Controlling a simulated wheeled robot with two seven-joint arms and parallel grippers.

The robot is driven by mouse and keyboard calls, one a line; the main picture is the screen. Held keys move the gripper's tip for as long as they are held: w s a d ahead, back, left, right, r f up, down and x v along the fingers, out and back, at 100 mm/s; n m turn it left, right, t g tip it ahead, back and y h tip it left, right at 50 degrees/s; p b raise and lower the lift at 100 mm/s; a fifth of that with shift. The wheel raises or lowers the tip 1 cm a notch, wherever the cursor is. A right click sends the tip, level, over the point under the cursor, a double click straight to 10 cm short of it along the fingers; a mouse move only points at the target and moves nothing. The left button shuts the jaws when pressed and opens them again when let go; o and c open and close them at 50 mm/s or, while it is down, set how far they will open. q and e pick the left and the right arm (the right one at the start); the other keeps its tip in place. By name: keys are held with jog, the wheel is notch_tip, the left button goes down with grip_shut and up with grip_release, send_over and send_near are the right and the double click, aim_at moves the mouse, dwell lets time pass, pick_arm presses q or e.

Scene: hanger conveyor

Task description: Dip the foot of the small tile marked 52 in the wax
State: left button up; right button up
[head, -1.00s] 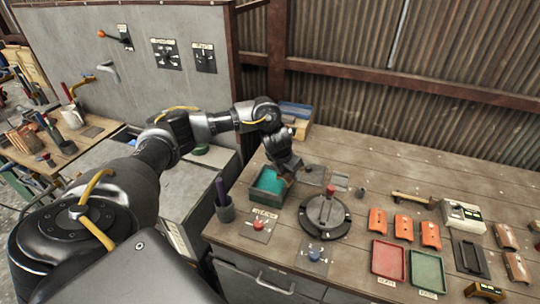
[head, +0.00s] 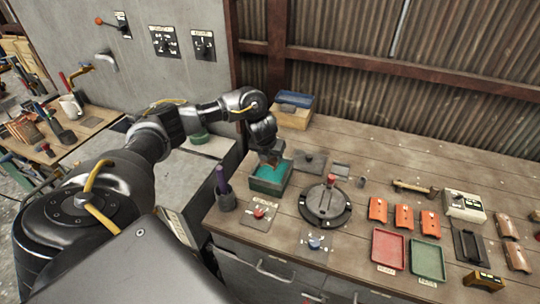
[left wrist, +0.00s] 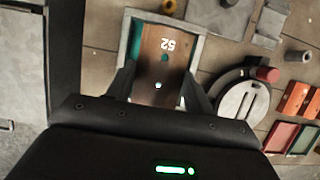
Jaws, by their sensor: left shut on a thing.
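The small brown tile (left wrist: 165,58) marked 52 is in the left wrist view, its number upside down. My left gripper (left wrist: 160,88) is shut on it, one finger at each side. In the head view my left gripper (head: 268,155) is directly over the wax tray (head: 267,192), a green box holding teal wax (head: 265,173). In the left wrist view the tray's grey rim (left wrist: 205,22) frames the tile, with teal wax (left wrist: 137,38) showing beside it. The tile's foot is hidden, so I cannot tell whether it touches the wax. My right gripper is not in view.
Right of the tray stand a round dark device (head: 325,207) with a red knob and a flat grey plate (head: 311,161). Orange tiles (head: 403,217) and red and green trays lie farther right.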

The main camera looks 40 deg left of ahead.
aim_at(272, 172)
pick_arm(q)
jog(key=shift+f+b, duration=1.65)
jog(key=shift+f, duration=0.8)
jog(key=shift+f+b, duration=0.5)
jog(key=shift+f, duration=0.15)
jog(key=shift+r, duration=0.25)
jog(key=shift+r+p, duration=1.3)
jog(key=shift+p, duration=0.05)
dwell(0.7)
notch_tip(272, 172, up, 5)
jog(key=p, duration=0.4)
dwell(0.4)
